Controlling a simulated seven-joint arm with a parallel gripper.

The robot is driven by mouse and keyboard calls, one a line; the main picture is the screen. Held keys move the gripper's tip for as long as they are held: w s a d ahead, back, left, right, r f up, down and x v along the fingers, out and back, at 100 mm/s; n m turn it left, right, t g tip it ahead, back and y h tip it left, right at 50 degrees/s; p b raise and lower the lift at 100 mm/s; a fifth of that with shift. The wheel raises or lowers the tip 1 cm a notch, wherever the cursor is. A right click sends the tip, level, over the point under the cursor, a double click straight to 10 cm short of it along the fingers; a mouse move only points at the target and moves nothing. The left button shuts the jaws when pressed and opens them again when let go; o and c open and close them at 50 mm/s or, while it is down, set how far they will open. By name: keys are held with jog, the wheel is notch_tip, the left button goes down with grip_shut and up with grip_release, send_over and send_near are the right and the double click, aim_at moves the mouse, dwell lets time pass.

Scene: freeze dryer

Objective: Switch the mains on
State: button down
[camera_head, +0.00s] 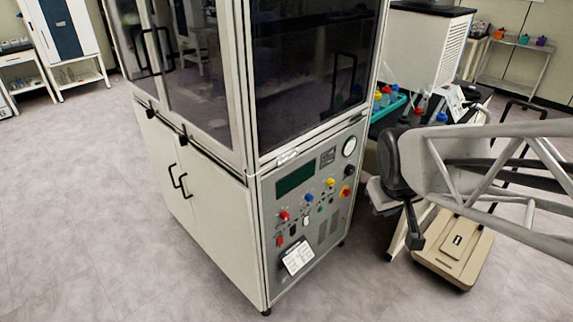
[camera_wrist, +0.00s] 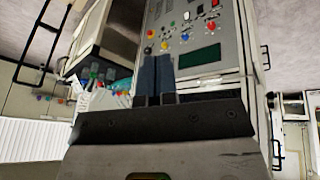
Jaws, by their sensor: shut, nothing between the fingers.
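The freeze dryer's control panel (camera_head: 318,212) is on the lower front of the tall cabinet. The labels are too small to read, so I cannot tell which control is the mains. The panel shows inverted in the wrist view, with its display (camera_wrist: 200,56) beyond my fingers. My gripper (camera_wrist: 157,62) is shut and empty, apart from the panel. In the head view it is right of the cabinet.
A white notice (camera_head: 298,258) is on the lower panel. Two black handles (camera_head: 179,182) stick out from the cabinet's left side doors. A bench with a teal tray (camera_head: 388,107) and coloured bottles stands behind my arm at the right. The floor in front of the cabinet is clear.

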aim_at(281, 244)
jog(key=w+f+n+t, duration=0.25)
jog(key=w+f, duration=0.25)
jog(key=w, duration=0.4)
jog(key=w+f+n+t, duration=0.1)
jog(key=w+f+n, duration=0.35)
jog(key=w, duration=0.35)
jog(key=w+a+f+n+t+y, duration=0.25)
jog(key=w+f+n, duration=0.35)
jog(key=w+f, duration=0.65)
jog(key=a+f+n+y, duration=0.2)
jog(key=f+n, duration=0.1)
jog(key=f, duration=0.6)
jog(key=a+f+n+y, duration=0.3)
jog(key=f, duration=0.6)
jog(key=s+a+f+n+y, duration=0.2)
jog(key=s+f, duration=0.1)
jog(key=f, duration=0.4)
jog(key=s+a+f+n+t+y, duration=0.1)
jog(key=s+f+n+y, duration=0.2)
jog(key=f, duration=0.4)
jog(key=shift+s+a+f, duration=0.35)
jog(key=shift+s, duration=0.1)
jog(key=shift+a, duration=0.1)
jog(key=x, duration=1.4)
jog(key=shift+r, duration=0.15)
